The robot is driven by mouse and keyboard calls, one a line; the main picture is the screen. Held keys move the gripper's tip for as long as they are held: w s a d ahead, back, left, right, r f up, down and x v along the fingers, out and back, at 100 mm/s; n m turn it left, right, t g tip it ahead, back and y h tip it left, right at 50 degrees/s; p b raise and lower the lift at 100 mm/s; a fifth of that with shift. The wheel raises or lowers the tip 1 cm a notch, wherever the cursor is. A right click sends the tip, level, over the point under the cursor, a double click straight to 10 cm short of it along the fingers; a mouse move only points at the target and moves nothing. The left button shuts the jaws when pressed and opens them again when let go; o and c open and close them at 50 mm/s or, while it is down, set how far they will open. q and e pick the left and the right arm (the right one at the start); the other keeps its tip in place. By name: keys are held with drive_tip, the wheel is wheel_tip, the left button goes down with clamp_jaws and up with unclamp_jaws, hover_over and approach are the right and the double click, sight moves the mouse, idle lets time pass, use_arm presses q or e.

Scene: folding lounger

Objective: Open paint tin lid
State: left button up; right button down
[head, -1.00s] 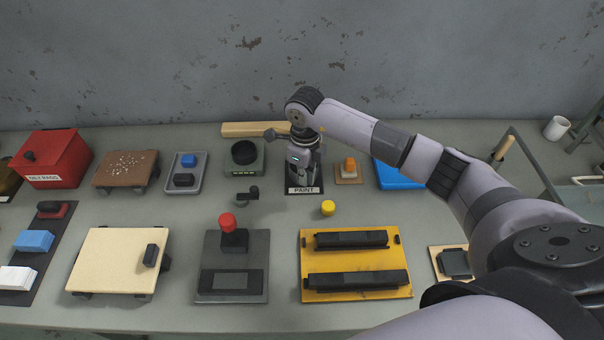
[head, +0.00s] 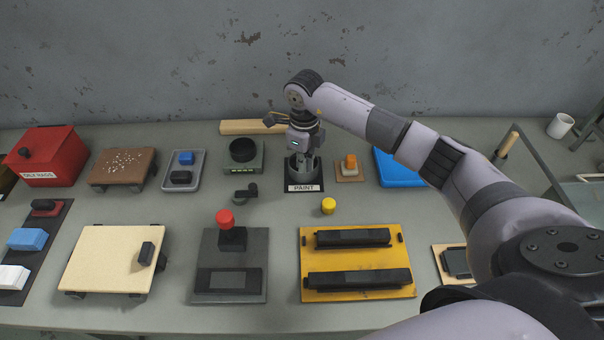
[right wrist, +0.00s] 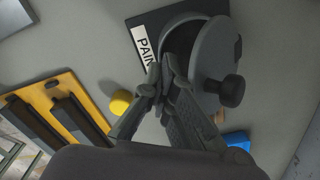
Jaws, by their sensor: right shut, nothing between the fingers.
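The paint tin (head: 293,178) stands on a dark base with a white PAINT label (head: 303,188), at the back middle of the bench. In the right wrist view, its round grey lid (right wrist: 211,50) with a dark knob (right wrist: 232,91) is tilted away from the tin, and a dark opening (right wrist: 179,38) shows beside it. My right gripper is shut and empty; its fingertips (right wrist: 166,84) are at the lid's edge by the opening. I cannot tell whether they touch the lid. In the head view, my right gripper hides part of the tin. My left gripper is out of view.
A yellow knob (head: 328,206) stands in front of the tin. A small orange-topped block (head: 350,162) and a blue tray (head: 396,170) lie to its right. A dark device (head: 242,152) is to its left, and a wooden bar (head: 240,127) lies behind.

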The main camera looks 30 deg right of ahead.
drive_tip(key=shift+w+d+b, duration=0.2)
drive_tip(key=shift+w+b, duration=0.1)
drive_tip(key=shift+w, duration=0.05)
drive_tip(key=shift+w+d+f+b, duration=0.15)
drive_tip(key=shift+w+d+b, duration=0.1)
drive_tip(key=shift+w, duration=0.15)
drive_tip(key=shift+w+d+f+b, duration=0.1)
drive_tip(key=shift+w+b, duration=0.15)
drive_tip(key=shift+w, duration=0.15)
drive_tip(key=shift+w+d+r+b, duration=0.15)
drive_tip(key=shift+w+d+b, duration=0.15)
drive_tip(key=shift+w+b, duration=0.35)
drive_tip(key=shift+w+d+b, duration=0.25)
drive_tip(key=shift+w+b, duration=0.15)
drive_tip(key=shift+w, duration=0.1)
drive_tip(key=shift+w+d+b, duration=0.25)
drive_tip(key=shift+w+b, duration=0.15)
drive_tip(key=shift+w, duration=0.05)
drive_tip(key=shift+s+a+r+p, duration=0.1)
drive_tip(key=shift+s+a+p, duration=0.1)
drive_tip(key=shift+s+p, duration=0.25)
drive_tip(key=shift+s+a+p, duration=0.25)
drive_tip(key=shift+s+p, duration=0.1)
drive_tip(key=shift+s, duration=0.15)
drive_tip(key=shift+s+a+p, duration=0.25)
drive_tip(key=shift+s+p, duration=0.05)
drive_tip(key=shift+s, duration=0.2)
drive_tip(key=shift+r, duration=0.1)
drive_tip(key=shift+r+p, duration=2.1)
drive_tip(key=shift+r, duration=1.25)
